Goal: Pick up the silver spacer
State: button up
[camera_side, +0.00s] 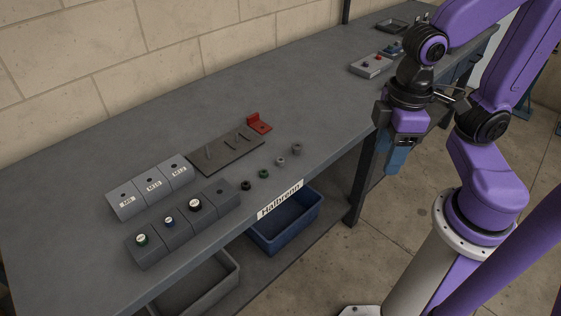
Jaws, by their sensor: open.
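Several small round parts stand in a row near the front edge of the bench. Two are grey: a lighter silver ring-like one (281,161) and a slightly darker one (297,148) at the row's right end. I cannot tell for sure which is the silver spacer; the lighter one looks most silver. A green part (264,173) and a black part (246,185) stand to their left. My gripper (400,142) is open, to the right of the row beyond the front edge of the bench, well apart from the parts. Its fingertips are hard to make out.
A dark plate (227,155) with upright pins and a red bracket (259,123) lie behind the row. Grey labelled blocks (152,190) and dark blocks with capped parts (172,236) stand left. A grey box (371,66) sits far right. A blue bin (287,236) is below the bench.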

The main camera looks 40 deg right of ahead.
jog(key=w+a+m, duration=0.3)
jog(key=w+m, duration=0.4)
jog(key=m, duration=2.4)
send_over(284, 158)
jog(key=f, duration=0.1)
notch_tip(284, 158, down, 12)
jog(key=shift+r, duration=0.1)
jog(key=shift+w+a+f, duration=0.1)
jog(key=shift+a+f, duration=0.15)
jog(key=shift+f, duration=1.15)
jog(key=shift+a+f, duration=0.2)
jog(key=shift+f, duration=1.15)
grip_shut()
